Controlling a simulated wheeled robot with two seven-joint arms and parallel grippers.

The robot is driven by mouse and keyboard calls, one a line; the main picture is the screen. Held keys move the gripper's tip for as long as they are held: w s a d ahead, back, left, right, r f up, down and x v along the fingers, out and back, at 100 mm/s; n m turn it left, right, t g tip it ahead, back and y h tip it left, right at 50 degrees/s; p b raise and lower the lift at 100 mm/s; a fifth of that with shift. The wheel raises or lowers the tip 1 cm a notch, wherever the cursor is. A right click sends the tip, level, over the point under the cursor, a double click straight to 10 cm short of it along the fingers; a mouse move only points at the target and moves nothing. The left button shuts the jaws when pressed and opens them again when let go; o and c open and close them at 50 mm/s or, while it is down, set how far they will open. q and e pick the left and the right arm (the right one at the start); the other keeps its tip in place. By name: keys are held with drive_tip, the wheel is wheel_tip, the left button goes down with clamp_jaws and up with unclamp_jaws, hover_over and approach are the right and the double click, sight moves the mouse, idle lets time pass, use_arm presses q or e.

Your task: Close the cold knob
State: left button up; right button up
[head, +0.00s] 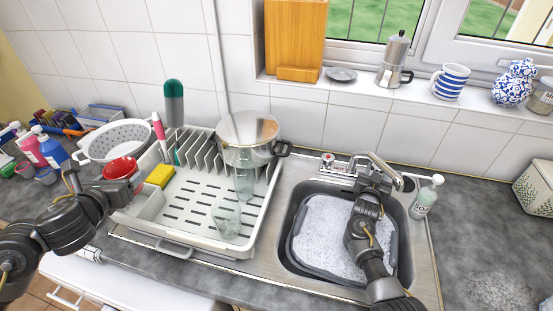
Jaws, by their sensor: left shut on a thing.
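The faucet (386,167) stands behind the sink (283,255). A knob with a red mark (328,159) shows at its left end. The right end of the faucet, by a dark round part (408,184), is partly hidden by my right gripper (374,178); I cannot make out the cold knob's position. My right gripper is over the back of the sink, close to the faucet. Its fingers are too dark and small to tell open from shut. My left gripper (134,183) is shut on a red bowl (119,167) left of the dish rack.
Suds fill the grey basin (290,240) in the sink. A soap bottle (426,196) stands right of the faucet. The dish rack (258,222) holds a pot (246,130), glasses (227,216) and a yellow sponge (160,175). A colander (116,140) is behind the bowl. The right counter is mostly clear.

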use_arm(q)
drive_tip(key=shift+f, duration=0.3)
use_arm(e)
drive_tip(key=shift+a+m+h, duration=0.1)
drive_tip(key=shift+m+h, duration=0.2)
drive_tip(key=shift+h, duration=0.1)
drive_tip(key=o, duration=1)
use_arm(q)
drive_tip(key=shift+f+b, duration=0.95)
drive_tip(key=shift+b, duration=0.15)
use_arm(e)
drive_tip(key=v, duration=1.2)
drive_tip(key=shift+r, duration=0.2)
drive_tip(key=shift+w+a, duration=0.1)
drive_tip(key=shift+w, duration=0.05)
